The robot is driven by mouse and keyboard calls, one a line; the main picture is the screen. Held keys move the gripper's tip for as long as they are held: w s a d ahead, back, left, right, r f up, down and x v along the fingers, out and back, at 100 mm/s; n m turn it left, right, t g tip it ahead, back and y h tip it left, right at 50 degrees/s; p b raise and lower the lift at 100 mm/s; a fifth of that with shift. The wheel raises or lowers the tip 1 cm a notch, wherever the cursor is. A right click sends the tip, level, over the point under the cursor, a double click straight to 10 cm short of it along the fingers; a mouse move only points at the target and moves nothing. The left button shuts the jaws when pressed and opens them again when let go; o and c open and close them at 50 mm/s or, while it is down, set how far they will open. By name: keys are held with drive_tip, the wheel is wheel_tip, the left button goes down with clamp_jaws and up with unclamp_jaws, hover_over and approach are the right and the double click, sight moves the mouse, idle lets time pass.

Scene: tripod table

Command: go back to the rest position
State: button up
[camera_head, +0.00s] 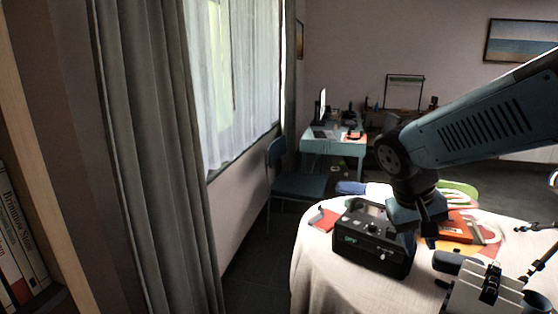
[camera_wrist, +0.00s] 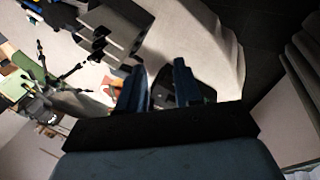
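My arm reaches in from the right in the head view, and my gripper (camera_head: 428,238) points down over the round table (camera_head: 318,262), by the right side of a black device (camera_head: 372,240). In the wrist view my gripper (camera_wrist: 160,82) has its two dark blue fingers apart with a gap between them. Part of the black device (camera_wrist: 168,96) shows beyond this gap. I see nothing clamped between the fingers. In the head view the fingertips are small, and I cannot tell their exact height above the table.
A grey boxy device (camera_head: 484,292) stands at the table's right front. An orange-red item (camera_head: 458,228) lies behind my gripper, and a small red item (camera_head: 324,219) lies at the left edge. A chair (camera_head: 290,178) and desk (camera_head: 334,146) stand farther back. Left is a curtain (camera_head: 150,150).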

drive_tip(key=s+a+r+t+y, duration=0.3)
drive_tip(key=r+t, duration=0.1)
drive_tip(key=r, duration=0.4)
drive_tip(key=shift+s+a+t+y, duration=0.25)
drive_tip(key=shift+a+t+y, duration=0.05)
drive_tip(key=shift+a+y, duration=0.1)
